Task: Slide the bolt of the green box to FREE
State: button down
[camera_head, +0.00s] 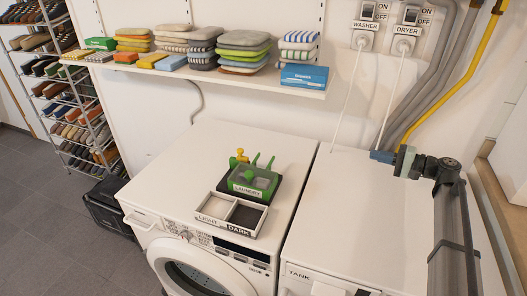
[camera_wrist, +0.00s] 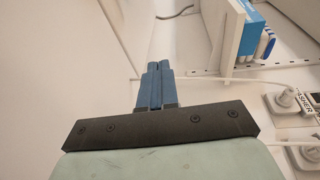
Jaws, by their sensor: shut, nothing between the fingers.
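The green box (camera_head: 252,182) sits on top of the left white machine. Its front is labelled LAUNDRY, and thin green parts stick up from it. A small yellow piece (camera_head: 241,156) shows at its back left. I cannot make out which part is the bolt, or its FREE mark, at this size. My gripper (camera_head: 373,156) is above the right machine, well to the right of the box and apart from it. Its blue fingers point left and are shut and empty. The wrist view shows the closed fingers (camera_wrist: 157,68) close up, with no box in sight.
A white tray (camera_head: 211,219) with LIGHT and DARK compartments lies in front of the box. A wall shelf (camera_head: 200,77) holds folded cloths and a blue box (camera_head: 304,76). Cords hang from the WASHER and DRYER sockets behind my gripper. The right machine's top (camera_head: 345,220) is clear.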

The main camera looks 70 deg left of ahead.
jog(key=s+a+n+g+h, duration=0.2)
jog(key=s+a, duration=0.5)
jog(key=s, duration=0.5)
jog(key=s+a+n+g+h, duration=0.2)
jog(key=s+a, duration=0.5)
jog(key=s, duration=0.5)
jog(key=shift+a+h, duration=0.2)
jog(key=shift+h, duration=0.1)
jog(key=x, duration=1.4)
